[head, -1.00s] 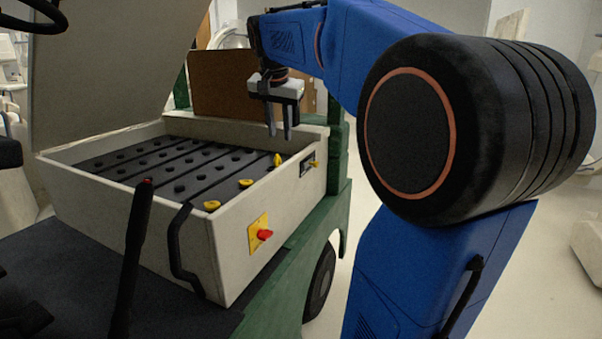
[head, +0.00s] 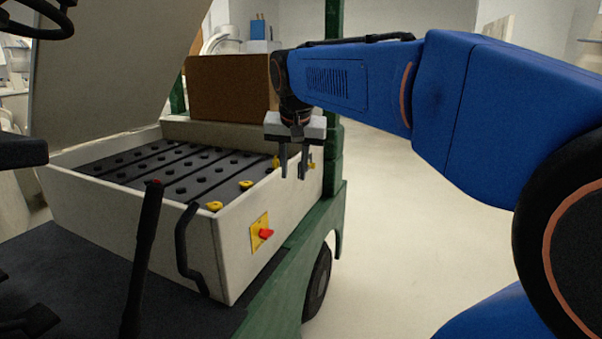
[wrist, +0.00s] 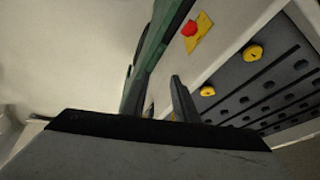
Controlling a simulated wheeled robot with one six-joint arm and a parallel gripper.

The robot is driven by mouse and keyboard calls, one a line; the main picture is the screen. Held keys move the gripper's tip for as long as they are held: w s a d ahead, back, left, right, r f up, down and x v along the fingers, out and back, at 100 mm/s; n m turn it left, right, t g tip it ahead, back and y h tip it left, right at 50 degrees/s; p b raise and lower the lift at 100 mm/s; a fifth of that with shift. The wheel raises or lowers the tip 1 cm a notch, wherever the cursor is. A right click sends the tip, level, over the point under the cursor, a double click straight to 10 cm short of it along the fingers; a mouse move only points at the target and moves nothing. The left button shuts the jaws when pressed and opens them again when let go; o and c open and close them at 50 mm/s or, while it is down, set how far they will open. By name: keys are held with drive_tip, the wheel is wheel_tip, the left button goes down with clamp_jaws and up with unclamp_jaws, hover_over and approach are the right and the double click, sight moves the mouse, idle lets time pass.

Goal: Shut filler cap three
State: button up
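Three yellow filler caps sit along the near right side of the dark battery block in the head view. The nearest cap (head: 214,206) and the middle cap (head: 246,185) look flat. The farthest cap (head: 276,161) looks raised on edge. No numbers are legible. My gripper (head: 293,177) points down, open and empty, by the cart's right wall, just right of the farthest cap; the exact gap is unclear.
The battery box's pale wall (head: 245,235) rises around the cells and carries a red knob (head: 266,234) on a yellow plate. A green post (head: 334,110) stands right of my gripper. The raised cover (head: 110,65) leans at left. Floor at right is clear.

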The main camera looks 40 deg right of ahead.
drive_tip(key=shift+s+a+f, duration=0.15)
drive_tip(key=shift+s+f, duration=0.1)
drive_tip(key=shift+s, duration=0.2)
wheel_tip(320, 180, up, 9)
drive_tip(key=m+g+h, duration=0.2)
drive_tip(key=m+g, duration=0.1)
hover_over(275, 157)
drive_tip(key=s+a, duration=0.2)
drive_tip(key=a, duration=0.4)
drive_tip(key=x, duration=1.1)
drive_tip(key=w+x, duration=0.1)
drive_tip(key=x, duration=0.5)
drive_tip(key=shift+d+r, duration=0.15)
clamp_jaws()
